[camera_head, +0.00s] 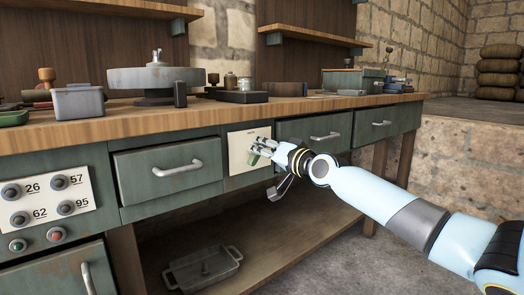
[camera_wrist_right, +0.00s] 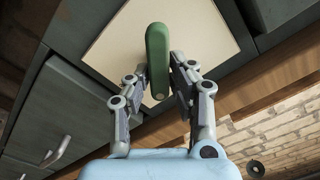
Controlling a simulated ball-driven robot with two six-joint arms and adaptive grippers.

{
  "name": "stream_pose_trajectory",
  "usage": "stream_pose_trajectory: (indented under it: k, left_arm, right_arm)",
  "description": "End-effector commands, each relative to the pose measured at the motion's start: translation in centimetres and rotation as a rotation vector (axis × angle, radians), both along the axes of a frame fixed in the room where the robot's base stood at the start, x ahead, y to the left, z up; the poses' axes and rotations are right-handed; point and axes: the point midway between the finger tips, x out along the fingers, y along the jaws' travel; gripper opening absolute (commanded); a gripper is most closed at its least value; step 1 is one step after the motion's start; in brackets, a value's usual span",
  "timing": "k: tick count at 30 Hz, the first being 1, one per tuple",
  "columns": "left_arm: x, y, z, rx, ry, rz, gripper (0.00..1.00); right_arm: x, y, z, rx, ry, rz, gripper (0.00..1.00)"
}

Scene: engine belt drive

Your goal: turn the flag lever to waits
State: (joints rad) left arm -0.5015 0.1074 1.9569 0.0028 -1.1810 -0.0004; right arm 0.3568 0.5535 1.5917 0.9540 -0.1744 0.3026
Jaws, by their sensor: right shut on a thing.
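The flag lever is a green, rounded bar in front of a cream plate (camera_head: 236,160) on the bench front, between two drawers. In the head view only a bit of the green lever (camera_head: 254,159) shows beside my fingers. In the right wrist view the lever (camera_wrist_right: 157,50) stands out in front of the plate (camera_wrist_right: 110,50), its rounded end at the top of the picture. My right gripper (camera_head: 263,148) is shut on the lever, one finger on each side, as the wrist view shows (camera_wrist_right: 159,82). Any marking near the lever is too small to read. My left gripper is out of view.
Drawers with metal handles (camera_head: 178,168) flank the plate. A knob panel (camera_head: 42,203) is at the left. The wooden benchtop (camera_head: 120,122) carries a round metal turntable (camera_head: 157,78) and boxes. A metal tray (camera_head: 204,267) sits on the lower shelf.

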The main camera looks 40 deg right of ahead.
Motion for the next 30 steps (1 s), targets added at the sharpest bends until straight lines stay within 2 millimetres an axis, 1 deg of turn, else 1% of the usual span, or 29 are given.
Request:
stream_pose_trajectory:
  k: [8, 16, 21, 30]
  left_arm:
    - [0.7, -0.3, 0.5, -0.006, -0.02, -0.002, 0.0]
    - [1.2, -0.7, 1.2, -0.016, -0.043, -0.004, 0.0]
    - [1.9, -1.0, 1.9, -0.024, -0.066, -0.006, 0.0]
    - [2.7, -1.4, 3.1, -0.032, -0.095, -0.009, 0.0]
  right_arm:
    - [0.0, 0.1, -0.2, -0.157, -0.008, 0.0, 0.0]
    - [0.0, 0.4, -0.2, -0.38, -0.026, -0.001, 0.0]
    - [-0.1, 0.5, -0.2, -0.508, -0.035, 0.0, 0.0]
    - [-0.1, 0.6, 0.0, -0.66, -0.047, 0.0, 0.0]
